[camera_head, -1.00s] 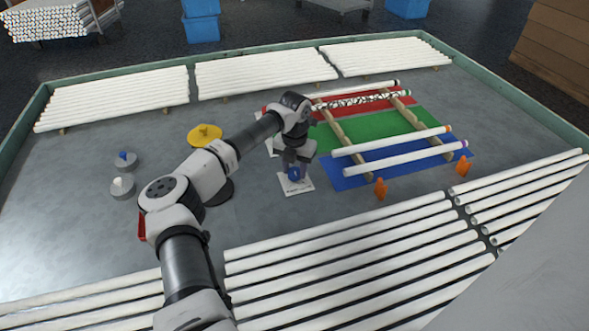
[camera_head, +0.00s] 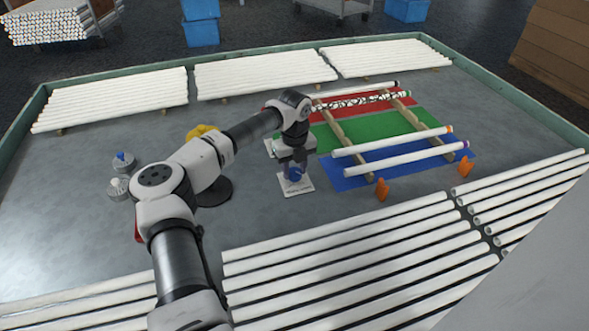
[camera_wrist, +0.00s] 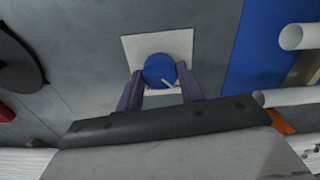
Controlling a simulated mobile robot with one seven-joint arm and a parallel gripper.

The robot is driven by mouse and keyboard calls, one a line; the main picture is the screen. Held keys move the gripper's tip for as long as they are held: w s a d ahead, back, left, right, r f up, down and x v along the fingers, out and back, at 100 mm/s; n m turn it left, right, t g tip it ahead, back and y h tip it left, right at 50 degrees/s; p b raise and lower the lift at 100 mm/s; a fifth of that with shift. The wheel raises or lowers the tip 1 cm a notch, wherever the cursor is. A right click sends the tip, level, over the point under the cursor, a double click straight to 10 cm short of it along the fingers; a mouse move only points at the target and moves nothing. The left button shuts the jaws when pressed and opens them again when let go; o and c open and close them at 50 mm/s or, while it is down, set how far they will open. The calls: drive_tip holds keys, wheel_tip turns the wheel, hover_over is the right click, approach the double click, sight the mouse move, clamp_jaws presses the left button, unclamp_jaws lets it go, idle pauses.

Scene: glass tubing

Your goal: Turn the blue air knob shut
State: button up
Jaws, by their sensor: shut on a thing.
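The blue air knob (camera_head: 295,174) stands on a white plate (camera_head: 297,188) on the grey table, left of the blue mat. In the wrist view the round blue knob (camera_wrist: 160,70) has a light pointer mark running toward the lower right, and its white plate (camera_wrist: 133,46) lies beneath it. My gripper (camera_head: 292,166) points down over the knob. In the wrist view the two fingers of my gripper (camera_wrist: 161,79) are at the knob's left and right sides, shut on it. The lettering on the plate is too small to read.
Two white tubes (camera_head: 400,158) with coloured ends lie on wooden rails across the blue mat (camera_head: 345,182). Orange clips (camera_head: 382,190) stand near its front edge. Rows of white tubes (camera_head: 340,257) fill the front. A yellow disc (camera_head: 200,131) is partly behind my arm.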

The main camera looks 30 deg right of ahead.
sight(295, 171)
drive_tip(key=shift+n, duration=0.5)
drive_tip(key=o, duration=1)
wheel_tip(295, 171, up, 14)
drive_tip(key=b, duration=0.3)
